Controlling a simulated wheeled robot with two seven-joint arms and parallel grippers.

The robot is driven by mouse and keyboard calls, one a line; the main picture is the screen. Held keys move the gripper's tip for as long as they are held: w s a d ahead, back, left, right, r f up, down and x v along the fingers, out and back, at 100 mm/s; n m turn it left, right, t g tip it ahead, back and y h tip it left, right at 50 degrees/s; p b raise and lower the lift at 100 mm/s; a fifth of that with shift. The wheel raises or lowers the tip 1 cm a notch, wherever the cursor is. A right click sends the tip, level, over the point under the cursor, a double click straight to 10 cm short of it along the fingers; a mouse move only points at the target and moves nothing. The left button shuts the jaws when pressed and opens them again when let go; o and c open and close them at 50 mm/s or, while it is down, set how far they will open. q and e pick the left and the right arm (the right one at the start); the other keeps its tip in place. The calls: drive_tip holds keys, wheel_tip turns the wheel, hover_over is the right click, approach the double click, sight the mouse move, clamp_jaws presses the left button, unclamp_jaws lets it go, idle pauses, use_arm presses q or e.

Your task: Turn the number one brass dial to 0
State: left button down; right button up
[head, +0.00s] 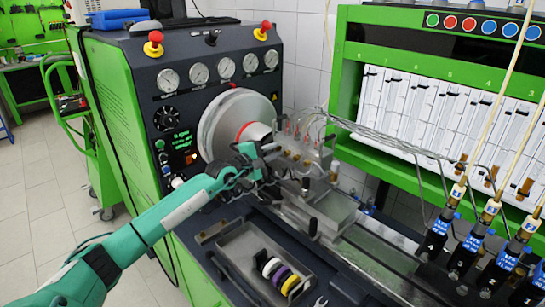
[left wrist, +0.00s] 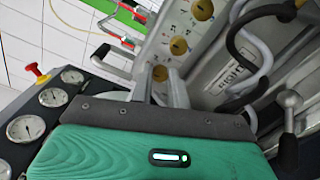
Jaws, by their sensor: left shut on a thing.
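My left gripper (head: 268,152) reaches in from the left to the metal pump block (head: 312,150) in front of the large grey disc. In the left wrist view, its pale fingers (left wrist: 160,80) stand on either side of a brass dial (left wrist: 160,72) and are shut on it. Two more brass dials, a middle one (left wrist: 179,46) and a far one (left wrist: 203,10), sit in a row on the grey plate beyond. Small marks surround them, too small to read. The held dial is partly hidden by the fingers, so its setting cannot be told. My right gripper is not in view.
Thin metal pipes (head: 375,133) run from the block to the right. A tray (head: 270,258) with coloured rings lies in front. Gauges (head: 199,73) and red stop buttons line the panel behind. Upright injectors (head: 485,225) stand at the right. In the wrist view, a grey ball-ended lever (left wrist: 290,103) stands right of the gripper.

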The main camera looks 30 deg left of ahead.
use_arm(q)
drive_tip(key=shift+f+m+b, duration=0.1)
drive_tip(key=shift+m+b, duration=0.65)
drive_tip(key=shift+m, duration=0.15)
drive_tip(key=c, duration=1.6)
unclamp_jaws()
drive_tip(key=shift+s+a, duration=0.15)
drive_tip(key=shift+s, duration=0.3)
drive_tip(key=shift+b+v, duration=2.5)
drive_tip(key=shift+v, duration=3.95)
